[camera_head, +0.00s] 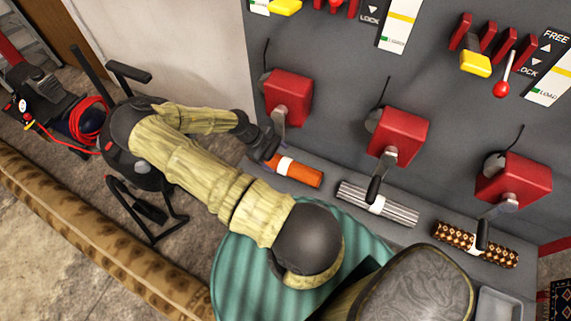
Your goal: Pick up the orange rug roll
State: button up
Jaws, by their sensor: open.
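The orange rug roll (299,173) lies on a grey ledge (331,187) at the foot of the grey panel, with a white band around it near its left part. My arm reaches in from the bottom right, bends at the left and comes back toward the panel. My gripper (267,152) is at the roll's left end, dark and small in this view. Its jaws are open. It overlaps the roll's left tip in the picture; whether it touches the roll I cannot tell.
A grey striped roll (378,204) and a brown patterned roll (476,245) lie farther right on the ledge. Red boxes with hanging levers (287,97) (398,136) (514,184) jut out above the rolls. A tan padded edge (95,228) runs along the left, near a red hose (90,110).

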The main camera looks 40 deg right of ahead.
aim_at(282, 162)
jog(key=shift+s+d+f+p, duration=0.15)
jog(key=shift+s+f+p, duration=0.25)
jog(key=shift+p, duration=0.1)
jog(key=p+x, duration=0.1)
jog(key=x, duration=0.2)
jog(key=shift+f+p, duration=0.1)
jog(key=shift+p, duration=0.25)
jog(key=shift+s+d+f, duration=0.1)
jog(key=shift+s+f, duration=0.05)
jog(key=shift+f, duration=0.25)
jog(key=c, duration=1.3)
